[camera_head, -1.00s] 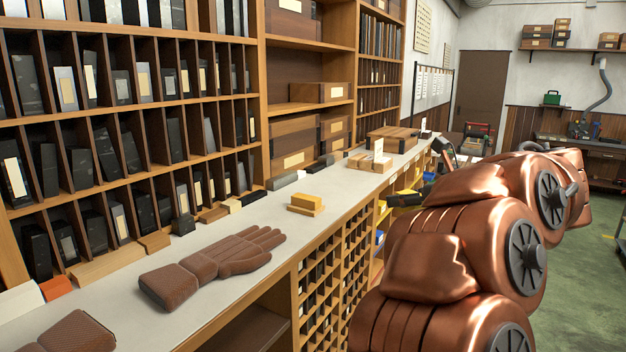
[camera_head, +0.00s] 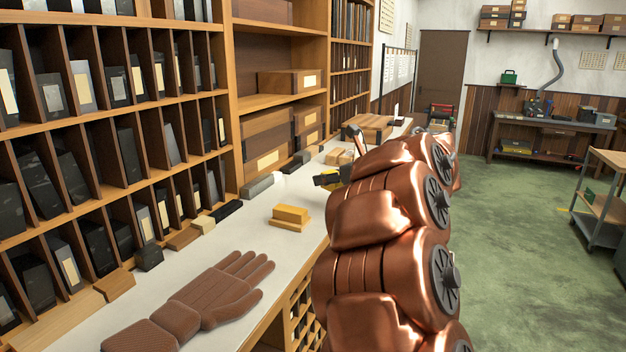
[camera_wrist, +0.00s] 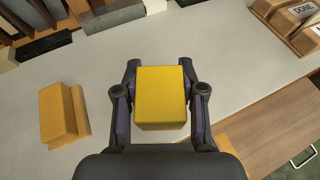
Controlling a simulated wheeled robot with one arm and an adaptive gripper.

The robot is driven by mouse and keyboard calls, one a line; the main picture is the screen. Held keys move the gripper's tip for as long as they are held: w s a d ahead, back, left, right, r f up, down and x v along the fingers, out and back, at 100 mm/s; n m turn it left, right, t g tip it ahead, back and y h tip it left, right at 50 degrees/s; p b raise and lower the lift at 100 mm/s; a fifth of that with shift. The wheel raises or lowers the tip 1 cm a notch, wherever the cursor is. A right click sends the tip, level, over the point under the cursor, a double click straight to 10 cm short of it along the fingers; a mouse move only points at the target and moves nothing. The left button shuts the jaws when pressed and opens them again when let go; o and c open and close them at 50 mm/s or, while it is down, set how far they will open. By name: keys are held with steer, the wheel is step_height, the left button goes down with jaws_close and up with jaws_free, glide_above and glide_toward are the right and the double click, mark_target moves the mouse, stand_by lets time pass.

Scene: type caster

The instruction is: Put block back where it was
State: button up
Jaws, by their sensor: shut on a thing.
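A yellow block (camera_wrist: 162,97) is between the two black fingers of my gripper (camera_wrist: 159,78) in the wrist view. The gripper is shut on its left and right sides, above the pale counter (camera_wrist: 115,60). In the head view, my gripper (camera_head: 328,179) shows only in part over the counter, with most of it hidden behind my copper-coloured arm. Another yellow block (camera_head: 291,212) lies on a tan piece on the counter; it also shows left of my gripper in the wrist view (camera_wrist: 57,110).
A brown hand-shaped piece (camera_head: 222,289) lies on the near counter. Pigeonhole shelves with dark blocks stand along the back. In the wrist view, a wooden holder marked DONE (camera_wrist: 293,22) is at top right, and a drawer front (camera_wrist: 265,140) shows below the counter edge.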

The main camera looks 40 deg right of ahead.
mark_target(315, 195)
steer(key=w+p, duration=0.1)
steer(key=w, duration=0.4)
steer(key=shift+w+f+p, duration=0.1)
steer(key=shift+w+p, duration=0.05)
steer(key=shift+p, duration=0.2)
steer(key=shift+w+f, duration=0.25)
steer(key=shift+w, duration=0.05)
steer(key=shift+f+p, duration=0.7)
steer(key=shift+f, duration=0.8)
steer(key=shift+s+f, duration=0.1)
steer(key=shift+f, duration=0.05)
steer(key=shift+f+b, duration=0.25)
steer(key=shift+b, duration=0.1)
steer(key=o, duration=1.1)
steer(key=shift+r, duration=0.1)
steer(key=shift+o, duration=0.2)
